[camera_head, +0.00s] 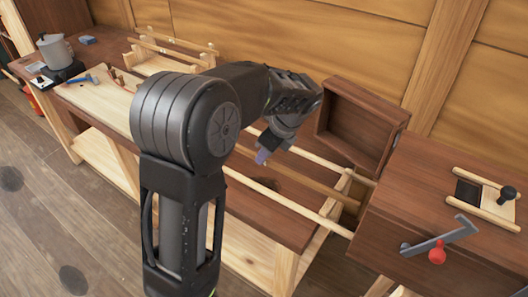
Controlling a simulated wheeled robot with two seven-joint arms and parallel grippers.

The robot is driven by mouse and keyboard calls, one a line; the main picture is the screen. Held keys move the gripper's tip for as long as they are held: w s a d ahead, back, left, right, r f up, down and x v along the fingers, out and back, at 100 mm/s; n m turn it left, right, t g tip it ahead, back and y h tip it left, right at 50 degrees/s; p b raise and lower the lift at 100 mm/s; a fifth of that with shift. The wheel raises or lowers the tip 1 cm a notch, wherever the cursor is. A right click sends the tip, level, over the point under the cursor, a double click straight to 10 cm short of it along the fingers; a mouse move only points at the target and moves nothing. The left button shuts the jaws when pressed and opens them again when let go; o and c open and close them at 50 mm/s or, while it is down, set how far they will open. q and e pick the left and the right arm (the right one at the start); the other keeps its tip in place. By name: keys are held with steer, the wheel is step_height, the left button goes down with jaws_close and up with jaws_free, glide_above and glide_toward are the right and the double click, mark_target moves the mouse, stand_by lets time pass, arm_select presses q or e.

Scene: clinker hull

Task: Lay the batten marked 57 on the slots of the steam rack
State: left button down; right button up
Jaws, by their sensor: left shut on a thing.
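My left gripper (263,155) is in the middle of the view, low over the bench, partly hidden by my own arm. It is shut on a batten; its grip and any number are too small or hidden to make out. A brown batten (312,182) runs right from beneath the gripper. A pale batten (285,203) lies in front of it and another pale one (325,164) behind. Their right ends cross a light slatted support (336,199). A pale wooden rack with rails (163,65) stands at back left; I cannot tell which is the steam rack. My right gripper is not in view.
An open brown wooden box (388,122) stands behind the battens. A grey pot (56,50) stands at far left.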

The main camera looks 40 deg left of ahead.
arm_select(q)
steer(key=shift+f+b, duration=0.4)
steer(key=shift+f, duration=0.75)
steer(key=c, duration=1.4)
jaws_free()
steer(key=shift+b+v, duration=0.35)
steer(key=shift+v, duration=3.6)
